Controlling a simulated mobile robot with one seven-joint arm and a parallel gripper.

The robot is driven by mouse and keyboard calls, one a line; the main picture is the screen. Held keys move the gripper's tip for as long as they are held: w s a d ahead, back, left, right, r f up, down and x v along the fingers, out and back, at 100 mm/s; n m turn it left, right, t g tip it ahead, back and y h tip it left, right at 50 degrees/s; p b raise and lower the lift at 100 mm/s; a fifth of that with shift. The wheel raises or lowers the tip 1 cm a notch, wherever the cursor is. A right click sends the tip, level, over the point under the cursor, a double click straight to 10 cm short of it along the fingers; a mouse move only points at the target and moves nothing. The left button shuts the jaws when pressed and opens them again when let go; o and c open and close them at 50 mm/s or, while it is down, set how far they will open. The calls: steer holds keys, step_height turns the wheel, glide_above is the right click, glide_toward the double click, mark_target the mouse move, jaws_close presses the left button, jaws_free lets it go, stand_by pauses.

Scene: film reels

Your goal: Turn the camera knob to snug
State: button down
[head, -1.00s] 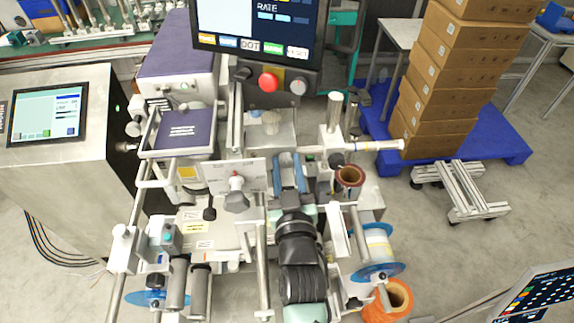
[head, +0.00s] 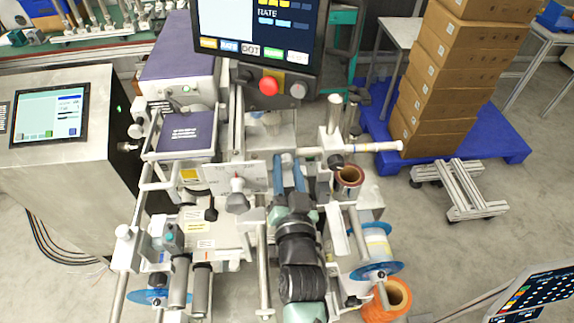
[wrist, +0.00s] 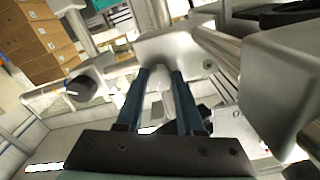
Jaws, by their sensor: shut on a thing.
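My gripper (head: 287,158) has two blue fingers, which reach to the machine's middle in the head view. In the wrist view my gripper (wrist: 160,78) is shut on a pale grey, rounded knob (wrist: 158,82), with one finger on each side of it. The knob sits against a grey metal bracket (wrist: 176,48).
A grey knob (head: 237,202) on a light plate stands left of my gripper. A horizontal roller (head: 355,149) and a brown-rimmed reel core (head: 349,174) are close on the right. A screen with a red button (head: 268,86) stands behind. A dark knob (wrist: 81,88) shows in the wrist view.

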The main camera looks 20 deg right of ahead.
steer(key=shift+m, duration=0.3)
steer(key=c, duration=0.5)
jaws_free()
steer(key=shift+b+v, duration=1.35)
steer(key=shift+v, duration=5.15)
